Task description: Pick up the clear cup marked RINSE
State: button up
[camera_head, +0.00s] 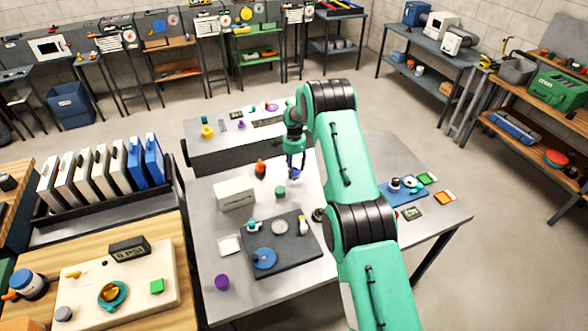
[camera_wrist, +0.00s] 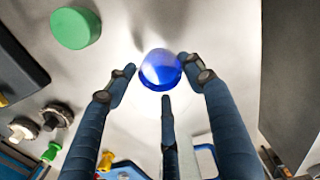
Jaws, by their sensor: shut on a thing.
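My gripper (camera_head: 294,166) is over the grey table (camera_head: 210,262), behind the green cylinder. In the wrist view, its three dark fingers (camera_wrist: 158,76) close around a small round blue thing (camera_wrist: 160,69). This thing is glossy, with a paler, see-through-looking lower edge. In the head view only a small blue patch of it (camera_head: 294,176) shows between the fingers. No RINSE marking is legible in either view, so I cannot tell for sure that it is the clear cup. Whether it touches the table is unclear.
A green cylinder (camera_head: 280,192) stands close by, also in the wrist view (camera_wrist: 75,28). An orange bottle (camera_head: 260,168) and a white box (camera_head: 234,193) stand to the left. A dark board (camera_head: 290,252) with parts lies in front. A blue tray (camera_head: 404,194) is at right.

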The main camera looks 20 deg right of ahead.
aim_at(294, 162)
jog(key=shift+r, duration=0.15)
jog(key=shift+r, duration=1.4)
jog(key=shift+s+r, duration=0.1)
jog(key=shift+s, duration=0.05)
jog(key=s+a+r, duration=0.1)
jog(key=s+a, duration=0.1)
jog(key=s, duration=1.3)
jog(key=shift+a+r, duration=0.15)
jog(key=shift+a, duration=0.25)
jog(key=shift+s, duration=0.2)
jog(key=shift+w, duration=0.15)
